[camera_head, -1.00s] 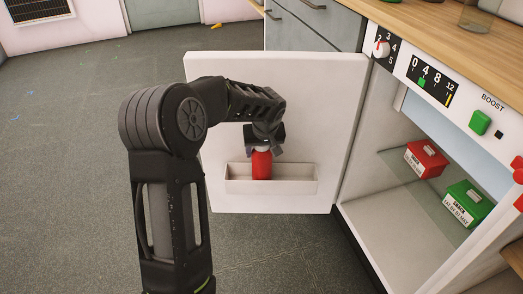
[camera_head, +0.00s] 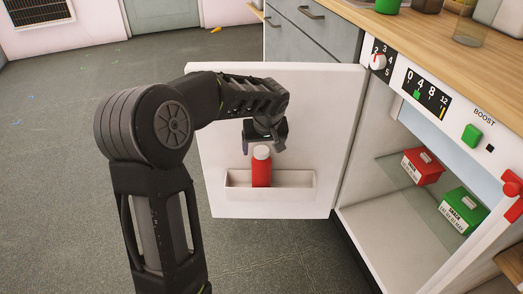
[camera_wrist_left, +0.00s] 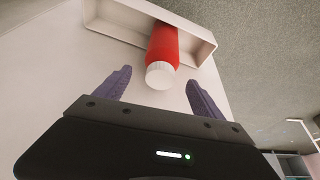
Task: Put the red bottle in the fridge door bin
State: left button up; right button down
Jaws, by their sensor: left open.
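The red bottle (camera_head: 261,170) with a white cap stands upright in the fridge door bin (camera_head: 300,183), a white open tray on the inner side of the open door. In the left wrist view the bottle (camera_wrist_left: 163,47) has its lower part inside the bin (camera_wrist_left: 108,19). My left gripper (camera_head: 264,146) is open just above the cap. In the left wrist view its purple fingers (camera_wrist_left: 160,87) are spread on either side of the cap, apart from it. My right gripper does not show.
The fridge door (camera_head: 225,120) stands wide open. Inside the fridge, a red box (camera_head: 422,166) and a green box (camera_head: 462,209) sit on a glass shelf (camera_head: 400,172). A wooden counter (camera_head: 440,30) runs above.

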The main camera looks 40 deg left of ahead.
pick_arm(q)
jog(key=p+v, duration=0.1)
jog(key=v, duration=0.4)
jog(key=shift+f, duration=0.1)
dwell(0.6)
jog(key=s+d+f+m+h, duration=0.2)
jog(key=d+f+m+h, duration=0.25)
jog(key=d+f, duration=1.35)
jog(key=s+d+f+m+h, duration=0.1)
jog(key=s+d+f, duration=0.6)
jog(key=s+f, duration=0.1)
jog(key=s+d+f+m+g+h, duration=0.1)
jog(key=s+d+f, duration=0.7)
jog(key=s, duration=0.3)
jog(key=shift+s+f+g+h, duration=0.25)
jog(key=shift+f+g+h, duration=0.1)
jog(key=shift+f, duration=0.1)
jog(key=shift+m, duration=0.25)
jog(key=shift+c, duration=0.2)
